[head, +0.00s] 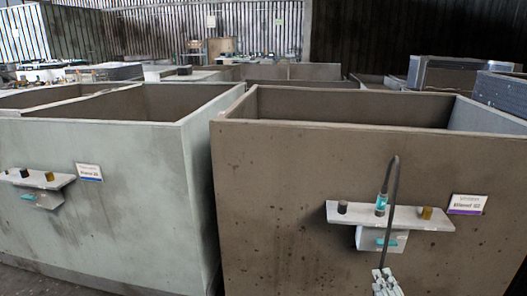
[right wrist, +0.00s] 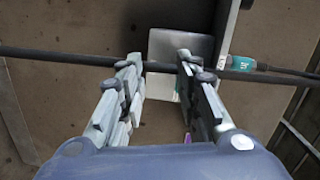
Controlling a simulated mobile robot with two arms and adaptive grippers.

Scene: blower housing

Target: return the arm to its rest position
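My right gripper (head: 386,284) is at the bottom edge of the head view, in front of the brown housing (head: 270,200) and below its small shelf (head: 420,222). In the right wrist view its two fingers (right wrist: 160,75) are apart, with nothing clamped between them. A dark cable (right wrist: 60,57) crosses the picture close to the fingertips; I cannot tell whether it touches them. In the head view the cable (head: 395,172) loops up from a teal connector (head: 381,204) on the shelf and hangs down toward the gripper. My left gripper is not in view.
The shelf also bears a black knob (head: 342,207) and a brass knob (head: 427,213). A label plate (head: 467,204) is right of it. A grey-green housing (head: 130,190) with a similar shelf (head: 38,179) stands at left, past a narrow gap.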

